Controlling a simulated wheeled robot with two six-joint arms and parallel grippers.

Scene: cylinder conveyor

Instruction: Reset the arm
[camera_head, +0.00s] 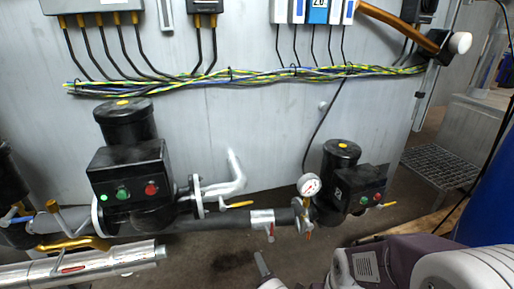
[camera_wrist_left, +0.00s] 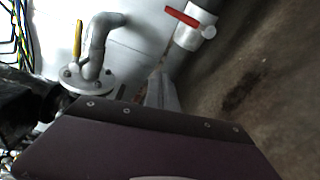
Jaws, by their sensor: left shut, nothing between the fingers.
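My left gripper (camera_head: 262,264) shows at the bottom middle of the head view as a narrow grey finger tip pointing up. In the left wrist view the grey fingers (camera_wrist_left: 162,92) are together with nothing between them, beyond my purple wrist housing. The gripper is apart from the pipes and pumps. My purple and grey arm parts fill the lower right of the head view. My right gripper does not show in either view.
Two black pumps, one left (camera_head: 130,170) and one right (camera_head: 345,180), join a grey pipe along the wall. A pressure gauge (camera_head: 309,186) and red-handled valve (camera_head: 265,220) stand between them. The left wrist view shows a flanged pipe (camera_wrist_left: 95,55). Bare floor (camera_head: 225,265) lies left of the gripper.

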